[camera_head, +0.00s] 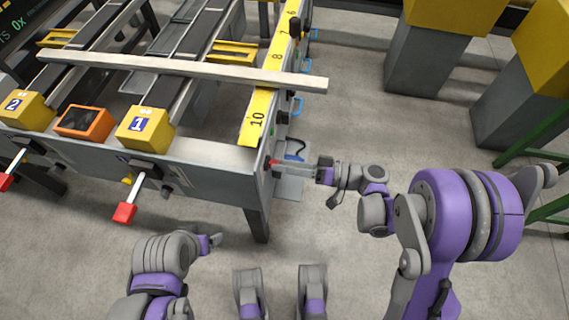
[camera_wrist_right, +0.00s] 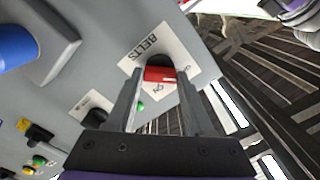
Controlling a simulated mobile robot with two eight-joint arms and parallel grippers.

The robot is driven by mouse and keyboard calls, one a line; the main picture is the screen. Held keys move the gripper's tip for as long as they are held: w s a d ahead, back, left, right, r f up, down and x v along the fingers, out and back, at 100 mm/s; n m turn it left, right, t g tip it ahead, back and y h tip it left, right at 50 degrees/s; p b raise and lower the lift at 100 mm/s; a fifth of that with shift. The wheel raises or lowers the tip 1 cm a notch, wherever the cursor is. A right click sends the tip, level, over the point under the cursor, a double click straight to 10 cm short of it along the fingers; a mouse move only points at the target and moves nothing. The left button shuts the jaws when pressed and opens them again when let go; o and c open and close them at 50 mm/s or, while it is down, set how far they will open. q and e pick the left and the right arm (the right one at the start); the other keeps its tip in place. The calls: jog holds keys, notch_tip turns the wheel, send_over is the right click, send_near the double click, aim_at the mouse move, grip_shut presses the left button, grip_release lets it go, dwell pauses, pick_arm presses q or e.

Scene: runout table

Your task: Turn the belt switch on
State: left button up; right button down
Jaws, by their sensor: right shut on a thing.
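The belt switch is a red handle (camera_wrist_right: 158,74) on a dark round mount, beside a white label (camera_wrist_right: 150,47) reading BELTS. In the right wrist view my right gripper (camera_wrist_right: 160,80) has a finger on each side of the red handle and is shut on it. In the head view my right gripper (camera_head: 277,165) reaches from the right to the end panel of the runout table (camera_head: 205,165), with a bit of red (camera_head: 271,161) at its fingertips. My left gripper (camera_head: 217,239) is low in the head view, away from the table; its jaws are too small to read.
Levers with red ends (camera_head: 124,212) stick out of the table's front. A blue knob (camera_wrist_right: 14,45) and small coloured buttons (camera_wrist_right: 38,160) share the switch panel. Grey-and-yellow blocks (camera_head: 432,65) stand at the back right.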

jog(key=shift+m+b, duration=1.1)
jog(key=shift+m, duration=7.9)
jog(key=shift+c, duration=1.4)
grip_release()
